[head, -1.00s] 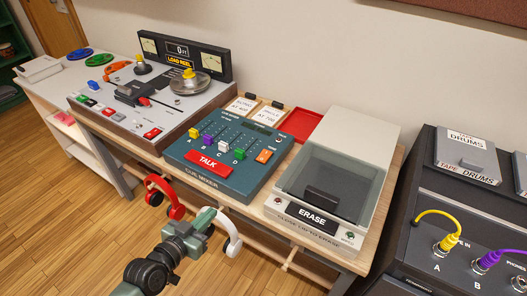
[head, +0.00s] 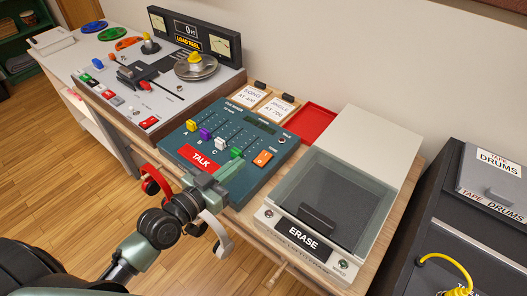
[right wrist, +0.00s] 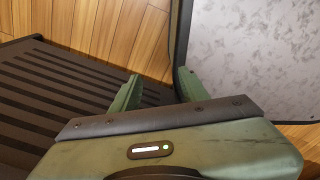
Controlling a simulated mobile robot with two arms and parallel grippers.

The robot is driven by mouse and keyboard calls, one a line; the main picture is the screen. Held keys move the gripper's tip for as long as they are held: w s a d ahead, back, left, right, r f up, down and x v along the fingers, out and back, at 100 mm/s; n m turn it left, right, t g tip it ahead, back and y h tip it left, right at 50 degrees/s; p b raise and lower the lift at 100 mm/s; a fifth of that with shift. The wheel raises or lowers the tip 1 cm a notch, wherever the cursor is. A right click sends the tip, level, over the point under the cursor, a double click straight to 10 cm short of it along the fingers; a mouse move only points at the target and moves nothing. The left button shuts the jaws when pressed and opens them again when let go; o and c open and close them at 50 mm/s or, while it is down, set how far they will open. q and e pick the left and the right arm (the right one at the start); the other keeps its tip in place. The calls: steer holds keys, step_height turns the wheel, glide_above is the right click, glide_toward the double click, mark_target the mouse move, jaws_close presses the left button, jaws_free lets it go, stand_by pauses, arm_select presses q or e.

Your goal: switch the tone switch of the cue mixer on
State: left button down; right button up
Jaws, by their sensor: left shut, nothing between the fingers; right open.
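The teal cue mixer (head: 272,183) sits on the wooden bench with coloured fader caps, a red TALK button (head: 201,158) and an orange button (head: 262,159). A small round control (head: 282,140) is near its right rear edge; its label and position are too small to read, so I cannot tell which control is the tone switch. My left gripper (head: 222,177) is shut and empty, at the mixer's front edge in the picture, hiding part of it; contact cannot be told. My right gripper (right wrist: 158,88) is open and empty, away from the mixer.
A tape machine (head: 150,85) stands left of the mixer, and an ERASE unit (head: 345,195) with a clear lid stands right. Red headphones (head: 152,178) and white headphones (head: 218,237) hang at the bench front, close to my left arm. A red tray (head: 305,122) lies behind.

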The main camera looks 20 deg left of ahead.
arm_select(q)
steer(key=shift+w, duration=0.1)
steer(key=p, duration=0.1)
glide_above(261, 160)
steer(key=shift+s+a+f, duration=0.15)
steer(key=shift+s+f, duration=0.15)
steer(key=shift+f, duration=0.25)
steer(key=f, duration=0.2)
steer(key=shift+w+f+b, duration=0.25)
steer(key=shift+f+b, duration=0.1)
steer(key=shift+f, duration=0.05)
steer(key=shift+w+f, duration=0.1)
steer(key=shift+f, duration=0.6)
arm_select(e)
steer(key=shift+s+a, duration=0.1)
steer(key=shift+a, duration=0.05)
